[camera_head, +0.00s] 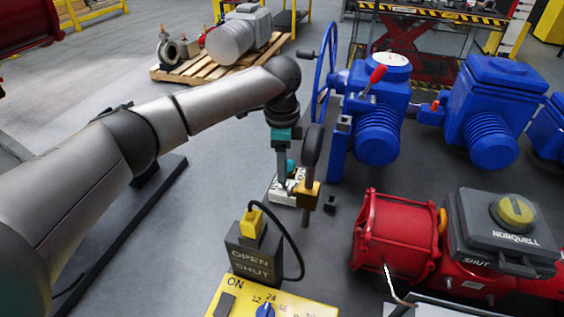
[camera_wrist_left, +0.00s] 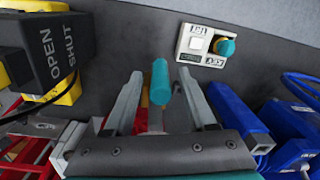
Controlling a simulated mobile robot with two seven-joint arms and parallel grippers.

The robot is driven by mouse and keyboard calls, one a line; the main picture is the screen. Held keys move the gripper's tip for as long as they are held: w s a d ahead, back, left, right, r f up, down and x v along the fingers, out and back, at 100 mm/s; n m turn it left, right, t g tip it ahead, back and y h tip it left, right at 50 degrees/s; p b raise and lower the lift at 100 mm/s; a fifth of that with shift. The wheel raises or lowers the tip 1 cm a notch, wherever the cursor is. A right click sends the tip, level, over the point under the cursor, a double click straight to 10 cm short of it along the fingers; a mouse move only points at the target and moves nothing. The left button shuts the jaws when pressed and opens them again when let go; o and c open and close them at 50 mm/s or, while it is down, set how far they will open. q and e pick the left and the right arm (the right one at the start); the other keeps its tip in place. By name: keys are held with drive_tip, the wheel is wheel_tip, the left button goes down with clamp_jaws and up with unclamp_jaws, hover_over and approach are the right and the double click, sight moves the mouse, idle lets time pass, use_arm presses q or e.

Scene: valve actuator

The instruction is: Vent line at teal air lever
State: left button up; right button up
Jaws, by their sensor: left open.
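The teal lever (camera_wrist_left: 160,82) shows in the left wrist view as a round teal grip. It appears between the two grey fingers of my left gripper (camera_wrist_left: 158,98), with gaps on both sides. The gripper is open, and I cannot tell how deep the lever is between the fingers. In the head view my left gripper (camera_head: 283,172) points down beside a brass fitting (camera_head: 306,194) with a dark upright handle. A small teal spot shows beside the fingers there; I cannot tell whether it is the lever. My right gripper is not in view.
A white box (camera_wrist_left: 199,42) with a teal knob (camera_wrist_left: 225,47) stands close by. A dark OPEN/SHUT box (camera_head: 253,255) with a cable and a yellow panel (camera_head: 235,290) are in front. A red actuator (camera_head: 395,235) and blue valve units (camera_head: 377,130) stand at right. Grey floor lies between.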

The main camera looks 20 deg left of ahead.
use_arm(q)
drive_tip(key=shift+c, duration=0.4)
clamp_jaws()
idle(0.9)
